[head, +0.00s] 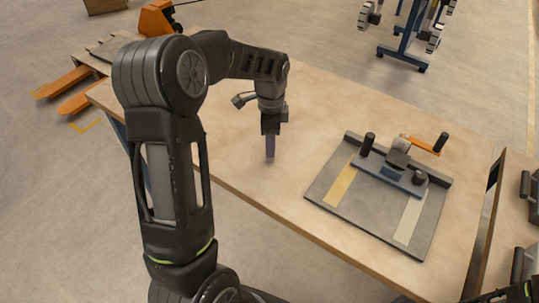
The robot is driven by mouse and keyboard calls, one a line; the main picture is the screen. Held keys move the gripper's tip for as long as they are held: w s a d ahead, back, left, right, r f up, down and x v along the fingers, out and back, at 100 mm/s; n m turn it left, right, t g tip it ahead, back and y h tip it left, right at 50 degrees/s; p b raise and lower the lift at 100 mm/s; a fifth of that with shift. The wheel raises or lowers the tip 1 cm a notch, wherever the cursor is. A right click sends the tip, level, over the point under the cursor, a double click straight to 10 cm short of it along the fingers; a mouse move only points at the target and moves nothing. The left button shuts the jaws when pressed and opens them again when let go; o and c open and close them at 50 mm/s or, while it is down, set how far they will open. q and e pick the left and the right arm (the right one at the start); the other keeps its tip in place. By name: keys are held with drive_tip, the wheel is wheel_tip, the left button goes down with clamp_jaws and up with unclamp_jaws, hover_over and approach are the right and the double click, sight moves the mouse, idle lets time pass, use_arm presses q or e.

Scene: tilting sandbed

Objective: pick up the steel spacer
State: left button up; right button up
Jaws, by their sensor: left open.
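My left gripper (270,155) points straight down over the left part of the wooden table (330,115). It is open, with its narrow fingers seen nearly edge-on, and their tips are at or just above the tabletop; I cannot tell which. I cannot make out the steel spacer for sure; if it is at the fingertips, the fingers hide it or it is too small to see. My right gripper is not in view.
A grey fixture plate (365,211) lies to the right on the table, with a yellow strip (341,186), a pale strip (409,220), dark knobs and an orange-handled clamp (428,146). Tabletop between gripper and plate is clear. An orange pallet truck (157,18) stands behind.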

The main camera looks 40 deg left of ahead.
use_arm(q)
drive_tip(key=shift+a+f+p, duration=0.1)
drive_tip(key=shift+f+p, duration=0.55)
drive_tip(key=shift+f, duration=1.95)
drive_tip(key=shift+c, duration=0.3)
clamp_jaws()
